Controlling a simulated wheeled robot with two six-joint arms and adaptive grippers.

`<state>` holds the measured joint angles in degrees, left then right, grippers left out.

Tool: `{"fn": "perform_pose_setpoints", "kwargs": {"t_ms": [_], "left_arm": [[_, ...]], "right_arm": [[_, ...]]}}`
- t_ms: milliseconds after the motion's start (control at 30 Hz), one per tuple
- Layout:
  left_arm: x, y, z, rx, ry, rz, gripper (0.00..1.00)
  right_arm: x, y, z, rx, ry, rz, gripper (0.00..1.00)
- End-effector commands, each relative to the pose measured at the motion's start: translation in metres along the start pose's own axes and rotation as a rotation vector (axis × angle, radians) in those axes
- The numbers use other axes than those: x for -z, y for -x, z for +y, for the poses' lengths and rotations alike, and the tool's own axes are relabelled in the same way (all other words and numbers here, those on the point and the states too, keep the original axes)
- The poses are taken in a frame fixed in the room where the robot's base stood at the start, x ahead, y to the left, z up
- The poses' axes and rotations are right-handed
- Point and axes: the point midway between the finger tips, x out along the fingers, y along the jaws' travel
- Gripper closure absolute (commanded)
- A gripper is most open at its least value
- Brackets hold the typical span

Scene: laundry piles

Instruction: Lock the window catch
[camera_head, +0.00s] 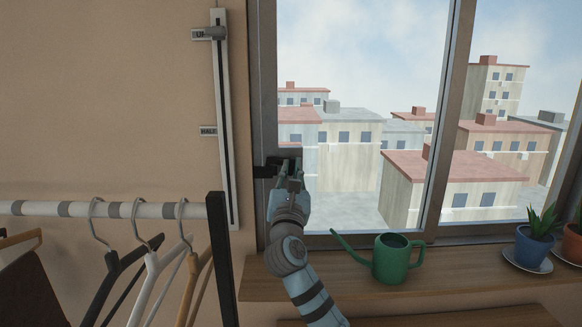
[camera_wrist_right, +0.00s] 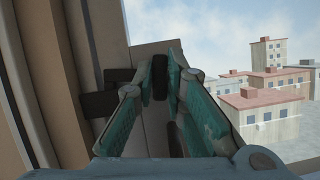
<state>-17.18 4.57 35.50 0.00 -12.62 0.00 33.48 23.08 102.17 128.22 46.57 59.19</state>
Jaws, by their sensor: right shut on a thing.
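The window catch (camera_wrist_right: 159,78) is a dark piece on the left side of the window frame (camera_head: 263,110). In the right wrist view its dark upright part stands between the fingers. A dark block (camera_wrist_right: 98,104) sits on the frame to the left of the fingers, and it also shows in the head view (camera_head: 262,172). My right gripper (camera_head: 290,172) is at the catch, its teal fingers closed on the dark part from both sides. In the head view the gripper covers much of the catch. My left gripper is not in view.
A green watering can (camera_head: 390,260) stands on the wooden sill (camera_head: 340,278) right of my right arm. A potted plant (camera_head: 533,246) is farther right. A clothes rail (camera_head: 110,209) with several hangers is at the left, ending at a dark post (camera_head: 221,255).

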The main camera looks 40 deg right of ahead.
Motion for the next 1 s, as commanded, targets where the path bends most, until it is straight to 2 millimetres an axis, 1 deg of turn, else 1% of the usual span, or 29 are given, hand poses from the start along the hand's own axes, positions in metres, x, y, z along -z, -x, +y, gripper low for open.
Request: {"fn": "perform_pose_setpoints", "kwargs": {"t_ms": [33,100,167,467,500,600,867,967,1000], "left_arm": [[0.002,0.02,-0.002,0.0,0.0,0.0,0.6],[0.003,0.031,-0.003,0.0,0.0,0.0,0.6],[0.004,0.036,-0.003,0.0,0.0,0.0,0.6],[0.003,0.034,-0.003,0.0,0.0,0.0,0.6],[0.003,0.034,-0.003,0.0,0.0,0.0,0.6],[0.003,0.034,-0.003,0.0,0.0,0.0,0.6],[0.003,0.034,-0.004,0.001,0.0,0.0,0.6],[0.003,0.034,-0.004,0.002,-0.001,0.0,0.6],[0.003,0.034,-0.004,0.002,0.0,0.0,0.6]], "right_arm": [[-0.006,-0.004,0.001,-0.017,0.048,0.01,1.0],[-0.006,-0.003,0.001,-0.042,0.107,0.011,1.0],[-0.005,-0.003,0.0,-0.058,0.143,0.01,1.0],[-0.001,-0.001,0.0,-0.067,0.163,0.004,1.0],[-0.001,-0.001,0.0,-0.067,0.163,0.004,0.84],[-0.001,-0.001,0.0,-0.067,0.162,0.005,0.68],[0.0,0.0,0.0,-0.067,0.161,0.006,0.68],[0.0,0.005,0.0,-0.068,0.161,0.007,0.68],[0.001,0.011,0.0,-0.069,0.161,0.007,0.68]]}}
